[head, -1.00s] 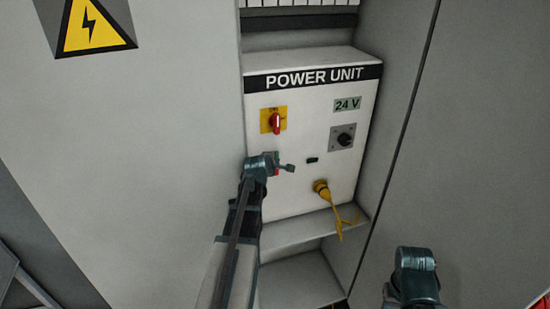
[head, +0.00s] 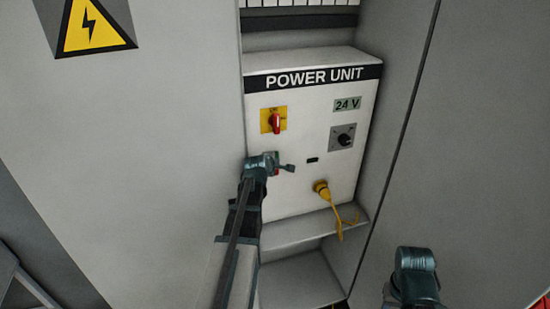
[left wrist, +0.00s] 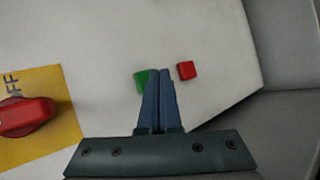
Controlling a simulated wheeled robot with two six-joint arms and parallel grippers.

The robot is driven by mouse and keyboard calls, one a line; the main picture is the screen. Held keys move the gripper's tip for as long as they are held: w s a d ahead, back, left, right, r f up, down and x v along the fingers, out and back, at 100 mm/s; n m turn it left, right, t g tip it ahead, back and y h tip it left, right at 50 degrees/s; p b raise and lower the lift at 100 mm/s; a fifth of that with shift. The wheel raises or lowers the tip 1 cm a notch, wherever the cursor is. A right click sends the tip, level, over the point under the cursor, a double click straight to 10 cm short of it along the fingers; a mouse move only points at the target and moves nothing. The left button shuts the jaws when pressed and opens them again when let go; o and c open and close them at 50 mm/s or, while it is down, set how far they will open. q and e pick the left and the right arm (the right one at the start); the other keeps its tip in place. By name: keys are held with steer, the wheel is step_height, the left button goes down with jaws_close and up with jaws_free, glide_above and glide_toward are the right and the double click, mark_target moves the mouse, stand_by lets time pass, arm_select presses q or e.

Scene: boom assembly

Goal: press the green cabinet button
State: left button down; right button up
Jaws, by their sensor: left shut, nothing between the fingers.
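The green button (left wrist: 140,79) is on the white power unit panel, partly covered by my left gripper's fingers in the left wrist view. A sliver of it shows in the head view (head: 277,154). My left gripper (left wrist: 159,71) is shut and empty, its fingertips in front of the panel beside the green button's right edge. I cannot tell whether they touch the panel. In the head view, my left gripper (head: 289,168) is at the panel's left side. My right gripper's fingers do not show; only part of my right arm is at the lower right.
A red button (left wrist: 186,70) is just right of the fingertips. A red rotary switch (head: 275,122) on a yellow plate is above. A black knob (head: 344,140) and a yellow plug (head: 321,187) are to the right. A ledge (head: 310,232) juts out below the panel.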

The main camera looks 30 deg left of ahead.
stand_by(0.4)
arm_select(q)
steer(key=shift+w+a, duration=0.25)
steer(key=shift+a, duration=0.1)
steer(key=shift+w+a, duration=0.1)
stand_by(0.5)
steer(key=shift+w+a+r, duration=0.15)
steer(key=shift+w+a, duration=0.25)
stand_by(1.1)
steer(key=shift+s, duration=0.1)
steer(key=shift+s+d+f, duration=0.25)
steer(key=shift+s+d, duration=0.2)
steer(key=shift+s, duration=0.25)
steer(key=shift+d, duration=0.1)
